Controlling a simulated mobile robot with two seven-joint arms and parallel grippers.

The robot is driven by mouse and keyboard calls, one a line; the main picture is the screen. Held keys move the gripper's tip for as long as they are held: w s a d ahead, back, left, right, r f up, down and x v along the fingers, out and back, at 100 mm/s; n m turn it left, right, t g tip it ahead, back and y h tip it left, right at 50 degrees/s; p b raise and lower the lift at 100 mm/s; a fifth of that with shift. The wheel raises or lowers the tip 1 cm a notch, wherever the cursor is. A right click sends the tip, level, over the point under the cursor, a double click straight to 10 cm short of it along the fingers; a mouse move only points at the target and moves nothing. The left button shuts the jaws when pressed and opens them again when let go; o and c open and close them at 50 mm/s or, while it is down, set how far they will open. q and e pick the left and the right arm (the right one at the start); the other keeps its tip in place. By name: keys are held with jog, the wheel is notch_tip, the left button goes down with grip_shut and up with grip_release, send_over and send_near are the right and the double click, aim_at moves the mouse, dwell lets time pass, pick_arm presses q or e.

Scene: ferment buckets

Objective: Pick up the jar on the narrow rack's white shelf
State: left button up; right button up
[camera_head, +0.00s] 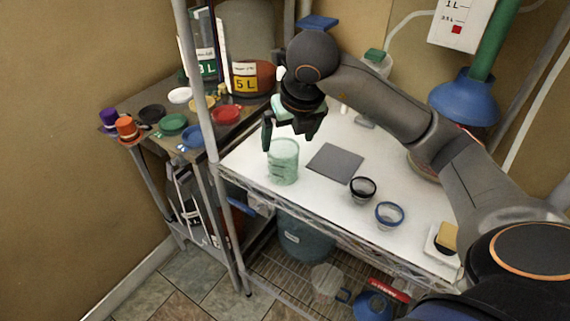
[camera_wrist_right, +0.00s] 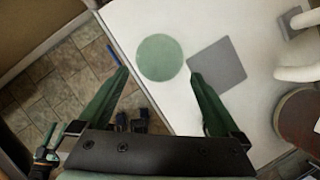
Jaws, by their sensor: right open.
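A pale green, see-through jar (camera_head: 283,162) stands upright near the left end of the rack's white shelf (camera_head: 325,205). The right wrist view shows it from above as a flat green disc (camera_wrist_right: 160,57). My right gripper (camera_head: 288,138) is open and empty, pointing down just above the jar. In the right wrist view its two fingertips (camera_wrist_right: 160,75) lie on either side of the disc's lower edge. I cannot tell whether a finger touches the jar.
A grey square mat (camera_head: 333,163) lies right of the jar. A black-rimmed cup (camera_head: 362,189) and a blue-rimmed cup (camera_head: 389,214) stand nearer the front. A rack post (camera_head: 200,110) rises to the left, before a shelf of coloured lids (camera_head: 173,124).

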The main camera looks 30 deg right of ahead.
jog(key=p+x, duration=0.1)
jog(key=x, duration=0.9)
jog(key=shift+w+a, duration=0.1)
jog(key=c, duration=1.3)
